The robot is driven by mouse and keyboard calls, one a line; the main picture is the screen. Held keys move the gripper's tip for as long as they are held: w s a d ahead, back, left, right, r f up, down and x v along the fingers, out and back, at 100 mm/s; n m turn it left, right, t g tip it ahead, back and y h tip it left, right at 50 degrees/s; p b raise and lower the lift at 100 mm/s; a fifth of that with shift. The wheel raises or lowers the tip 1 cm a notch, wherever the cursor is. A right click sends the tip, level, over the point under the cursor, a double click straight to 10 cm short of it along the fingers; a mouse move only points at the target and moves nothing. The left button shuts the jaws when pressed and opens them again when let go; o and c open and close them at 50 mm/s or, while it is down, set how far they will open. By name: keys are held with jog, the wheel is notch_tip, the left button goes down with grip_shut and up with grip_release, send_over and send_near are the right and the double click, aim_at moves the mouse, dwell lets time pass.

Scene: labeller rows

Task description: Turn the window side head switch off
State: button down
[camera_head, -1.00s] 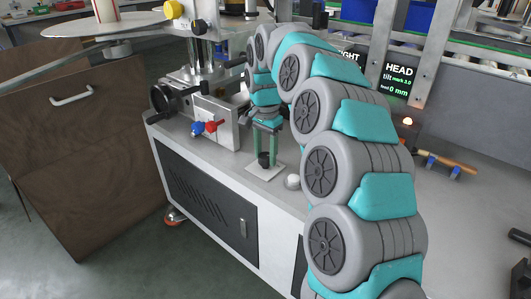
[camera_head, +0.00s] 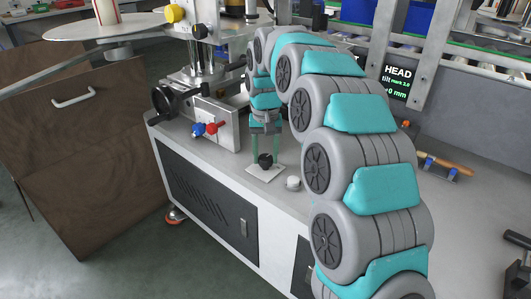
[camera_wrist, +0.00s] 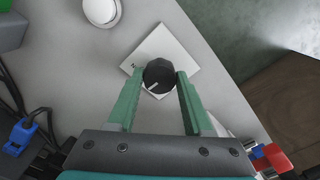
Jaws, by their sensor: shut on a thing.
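The switch is a round black knob (camera_head: 265,160) on a square white plate (camera_head: 262,175), set on the grey machine top. In the wrist view the knob (camera_wrist: 158,77) shows a white pointer line aimed toward the lower left of the picture. A small dark letter is on the plate (camera_wrist: 178,48) left of the knob; the other markings are hidden or too small. My gripper (camera_head: 266,151) points down at the plate. In the wrist view, the green fingers of my gripper (camera_wrist: 160,88) stand on either side of the knob, shut on it.
A white round button (camera_head: 293,183) sits close beside the plate. Blue and red knobs (camera_head: 205,128) and a black handwheel (camera_head: 170,100) are to the left. A display reading HEAD (camera_head: 398,80) stands behind my arm. A brown cabinet (camera_head: 90,155) is at far left.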

aim_at(265, 157)
jog(key=n, duration=0.4)
jog(key=shift+n+p, duration=0.3)
jog(key=shift+n, duration=2.6)
jog(key=shift+c, duration=1.5)
grip_release()
jog(key=shift+r, duration=3.9)
